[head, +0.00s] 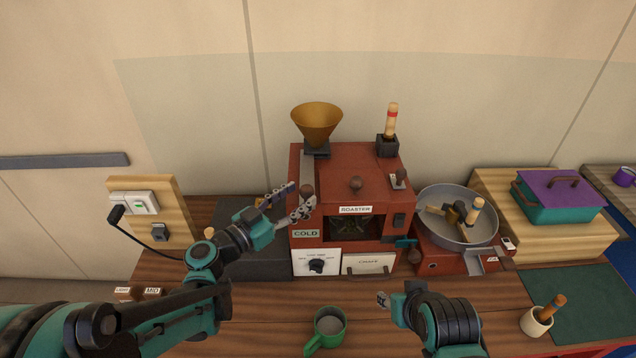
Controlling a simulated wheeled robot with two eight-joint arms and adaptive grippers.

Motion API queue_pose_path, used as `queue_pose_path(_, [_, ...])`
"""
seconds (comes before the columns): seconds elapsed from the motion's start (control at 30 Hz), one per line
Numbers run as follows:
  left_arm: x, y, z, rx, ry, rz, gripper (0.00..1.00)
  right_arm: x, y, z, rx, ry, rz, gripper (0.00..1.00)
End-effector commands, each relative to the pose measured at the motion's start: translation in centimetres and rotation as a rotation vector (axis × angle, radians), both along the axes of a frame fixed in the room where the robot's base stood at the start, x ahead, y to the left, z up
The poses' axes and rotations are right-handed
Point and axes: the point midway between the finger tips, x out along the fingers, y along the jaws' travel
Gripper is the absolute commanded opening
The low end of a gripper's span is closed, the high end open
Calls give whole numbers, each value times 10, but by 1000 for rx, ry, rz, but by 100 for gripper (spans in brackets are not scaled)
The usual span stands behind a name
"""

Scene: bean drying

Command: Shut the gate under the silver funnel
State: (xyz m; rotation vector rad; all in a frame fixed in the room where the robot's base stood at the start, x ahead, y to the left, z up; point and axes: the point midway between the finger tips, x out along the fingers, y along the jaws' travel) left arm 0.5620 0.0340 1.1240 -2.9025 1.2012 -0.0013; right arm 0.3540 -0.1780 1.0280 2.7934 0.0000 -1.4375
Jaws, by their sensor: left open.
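The funnel (317,123) looks brass-coloured rather than silver and stands upright on the back left of the red roaster (365,184). A dark block sits beneath it, and a grey strip (307,168) runs forward from there to a brown knob (306,190). I cannot tell how far the gate is open. My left gripper (290,203) is open at the roaster's front left edge, its fingertips close to the knob; contact is unclear. My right gripper (384,299) is low in front of the roaster, mostly hidden by its own wrist.
A green mug (326,328) stands on the wooden table between my arms. A round cooling pan (455,229) is right of the roaster. A purple-lidded teal box (560,197) stands on a wooden block farther right. A switch panel (145,212) is at left.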

Motion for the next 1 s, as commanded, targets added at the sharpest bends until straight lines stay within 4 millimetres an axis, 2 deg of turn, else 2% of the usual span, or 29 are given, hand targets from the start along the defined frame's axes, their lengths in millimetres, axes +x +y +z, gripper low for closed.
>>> queue_pose_path(0.43, [45, -47, -1, 0, 1, -2, 50, 0, 0, -14, 0, 0, 0, 40])
queue_pose_path(0.8, [52, -53, 0, 0, 1, 0, 50, 0, 0, -15, 0, 0, 0, 40])
queue_pose_path(0.83, [52, -52, 0, 0, 1, 0, 48, 0, 0, -15, 0, 0, 0, 40])
queue_pose_path(0.87, [52, -53, 0, 0, 1, 0, 40, 0, 0, -15, 0, 0, 0, 40])
queue_pose_path(1.0, [52, -52, 0, 0, 1, 0, 3, 0, 0, -15, 0, 0, 0, 40])
